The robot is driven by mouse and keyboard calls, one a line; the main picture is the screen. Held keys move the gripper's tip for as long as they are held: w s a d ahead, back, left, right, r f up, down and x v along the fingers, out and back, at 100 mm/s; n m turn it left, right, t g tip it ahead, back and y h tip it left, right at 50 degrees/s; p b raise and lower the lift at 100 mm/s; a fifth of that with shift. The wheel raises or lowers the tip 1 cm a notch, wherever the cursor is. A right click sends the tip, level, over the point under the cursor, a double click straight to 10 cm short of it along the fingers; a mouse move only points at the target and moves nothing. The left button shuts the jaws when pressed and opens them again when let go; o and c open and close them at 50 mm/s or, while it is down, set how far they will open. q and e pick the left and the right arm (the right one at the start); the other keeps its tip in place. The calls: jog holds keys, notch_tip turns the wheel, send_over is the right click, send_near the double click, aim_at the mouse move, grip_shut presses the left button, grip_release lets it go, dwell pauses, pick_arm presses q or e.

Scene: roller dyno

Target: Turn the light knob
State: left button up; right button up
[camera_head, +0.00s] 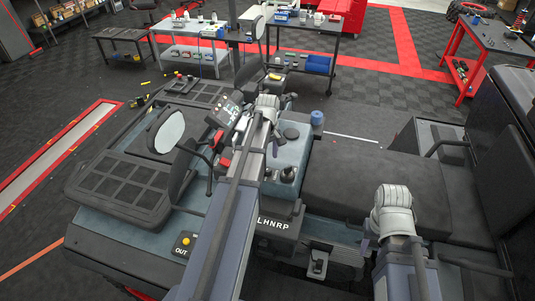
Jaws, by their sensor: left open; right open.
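The vehicle's dash panel (226,112) has small buttons and controls, left of my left wrist. I cannot tell which control is the light knob. A yellow knob (186,240) sits on a plate marked OUT at the lower left. My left gripper (274,149) is over the console, beside the dash; my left arm crosses in front of it and hides part of the controls. It is open, with nothing seen in it. My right gripper (366,243) is open and empty near the front edge of the seat, well to the right of the dash.
A dark bench seat (375,180) fills the middle right. A blue cap (317,118) and a black lever knob (288,173) stand on the console. A round mirror (166,132) and the steering column are at the left. Workbenches (318,62) stand behind, beyond open floor.

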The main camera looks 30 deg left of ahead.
aim_at(268, 169)
pick_arm(q)
notch_tip(268, 169, up, 5)
jog(key=p, duration=0.3)
jog(key=shift+f, duration=0.2)
jog(key=s+d+m, duration=0.6)
jog(key=d+m, duration=0.1)
jog(key=d, duration=0.3)
jog(key=s+d+m, duration=0.5)
jog(key=d+m, duration=0.1)
jog(key=d, duration=0.4)
jog(key=s+d+f+m+y+b, duration=0.1)
jog(key=s+d+f+m+b, duration=0.3)
jog(key=d+f+b, duration=0.6)
notch_tip(268, 169, down, 4)
jog(key=s+b, duration=0.1)
jog(key=b, duration=0.2)
jog(key=shift+s+d+b, duration=0.3)
dwell(1.8)
